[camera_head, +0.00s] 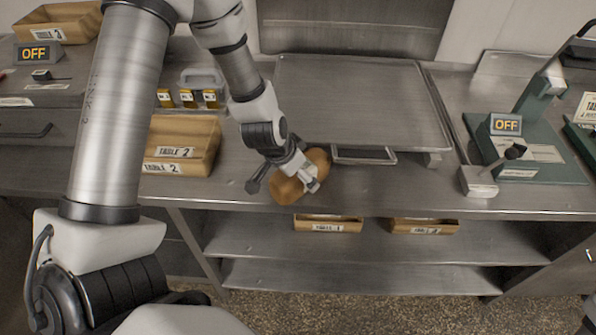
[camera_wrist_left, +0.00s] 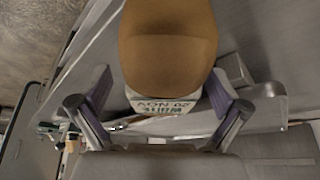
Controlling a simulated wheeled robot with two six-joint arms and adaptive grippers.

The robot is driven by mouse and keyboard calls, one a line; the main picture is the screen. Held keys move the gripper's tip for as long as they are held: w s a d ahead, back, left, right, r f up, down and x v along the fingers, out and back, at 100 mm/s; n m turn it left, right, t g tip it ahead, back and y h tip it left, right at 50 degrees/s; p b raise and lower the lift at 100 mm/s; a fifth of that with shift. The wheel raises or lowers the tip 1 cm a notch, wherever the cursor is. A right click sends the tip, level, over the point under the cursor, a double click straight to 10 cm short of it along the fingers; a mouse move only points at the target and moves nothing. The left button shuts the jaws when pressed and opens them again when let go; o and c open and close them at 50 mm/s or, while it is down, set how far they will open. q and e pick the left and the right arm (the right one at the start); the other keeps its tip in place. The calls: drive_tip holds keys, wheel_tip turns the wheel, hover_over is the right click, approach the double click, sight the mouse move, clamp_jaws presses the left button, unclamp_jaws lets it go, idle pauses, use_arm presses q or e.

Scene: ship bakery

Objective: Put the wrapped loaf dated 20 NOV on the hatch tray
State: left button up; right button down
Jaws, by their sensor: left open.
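A brown loaf (camera_head: 287,190) sits at the front edge of the metal counter, partly hidden by my left gripper (camera_head: 311,180). In the left wrist view the loaf (camera_wrist_left: 168,45) lies between the open fingers of my left gripper (camera_wrist_left: 158,115), which stand apart on either side. Its white label (camera_wrist_left: 163,105) shows upside down and reads 20-NOV and WHITE. I cannot tell whether a finger touches the loaf. A wide, empty metal tray (camera_head: 360,95) lies behind it, in front of a closed metal shutter (camera_head: 355,28). My right gripper is not in view.
A small dark framed plate (camera_head: 363,155) is at the tray's front edge, right beside the loaf. A wooden crate marked TABLE 2 (camera_head: 180,140) stands left. A green machine with an OFF sign (camera_head: 506,124) stands right. Two labelled wooden crates (camera_head: 327,224) (camera_head: 425,227) are on the shelf below.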

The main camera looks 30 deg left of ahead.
use_arm(q)
drive_tip(key=w+f, duration=0.2)
drive_tip(key=shift+w+d+f, duration=0.15)
drive_tip(key=shift+w+f, duration=0.2)
drive_tip(key=shift+f, duration=0.05)
drive_tip(key=shift+w, duration=0.15)
drive_tip(key=shift+s+r, duration=0.15)
drive_tip(key=shift+s, duration=0.05)
drive_tip(key=shift+c, duration=0.7)
drive_tip(key=shift+s+r, duration=0.2)
drive_tip(key=shift+s, duration=0.15)
drive_tip(key=c, duration=0.6)
drive_tip(key=shift+s, duration=0.15)
drive_tip(key=c, duration=0.6)
drive_tip(key=shift+w, duration=0.2)
drive_tip(key=shift+c, duration=0.9)
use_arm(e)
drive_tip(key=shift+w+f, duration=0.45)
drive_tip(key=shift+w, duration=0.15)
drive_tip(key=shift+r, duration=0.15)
